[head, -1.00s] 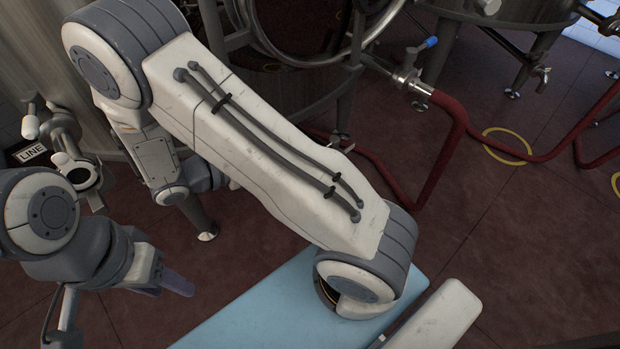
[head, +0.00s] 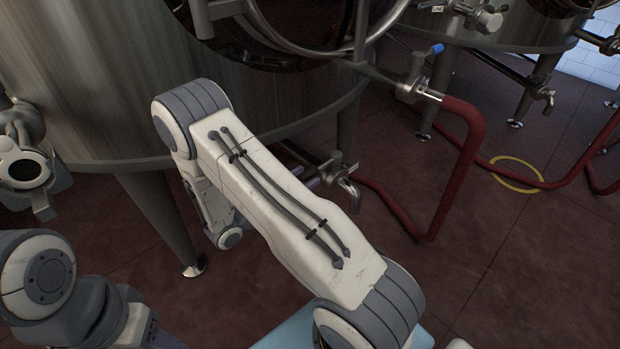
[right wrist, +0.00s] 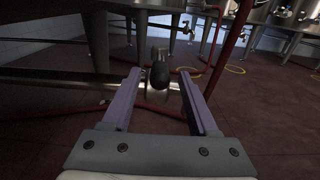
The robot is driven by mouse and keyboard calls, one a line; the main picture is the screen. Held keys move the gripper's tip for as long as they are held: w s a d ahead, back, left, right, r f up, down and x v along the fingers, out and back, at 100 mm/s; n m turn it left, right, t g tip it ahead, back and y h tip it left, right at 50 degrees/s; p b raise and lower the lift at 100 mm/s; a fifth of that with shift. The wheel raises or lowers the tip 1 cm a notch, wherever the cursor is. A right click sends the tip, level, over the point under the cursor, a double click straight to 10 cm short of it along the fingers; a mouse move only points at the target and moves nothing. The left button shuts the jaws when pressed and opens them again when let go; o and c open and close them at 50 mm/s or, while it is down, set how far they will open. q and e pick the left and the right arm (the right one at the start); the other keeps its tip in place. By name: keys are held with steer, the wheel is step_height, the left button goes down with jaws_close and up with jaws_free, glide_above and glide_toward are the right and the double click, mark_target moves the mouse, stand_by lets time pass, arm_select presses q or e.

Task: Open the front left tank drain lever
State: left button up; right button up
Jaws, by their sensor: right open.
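The front left tank (head: 110,100) is the large steel tank filling the upper left of the head view. Its drain valve (head: 345,180), with a curved metal spout, is low beneath it, just right of my forearm. My right gripper (head: 308,176) is mostly hidden behind my arm; its purple fingers show just left of the valve. In the right wrist view the right gripper (right wrist: 157,95) is open, with the dark, rounded valve part, seemingly the lever (right wrist: 159,70), between or just beyond the fingertips. Contact is unclear. My left gripper (head: 165,340) is cut off at the bottom edge.
A red hose (head: 462,170) runs from a blue-handled valve (head: 415,85) down to the floor, right of the drain. A tank leg (head: 165,215) stands left of my right arm. A second tank (head: 490,70) stands behind right. The red floor (head: 520,270) is clear at lower right.

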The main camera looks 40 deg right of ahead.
mark_target(320, 168)
steer(key=shift+w+d, duration=0.1)
steer(key=shift+d, duration=1.3)
jaws_close()
stand_by(0.4)
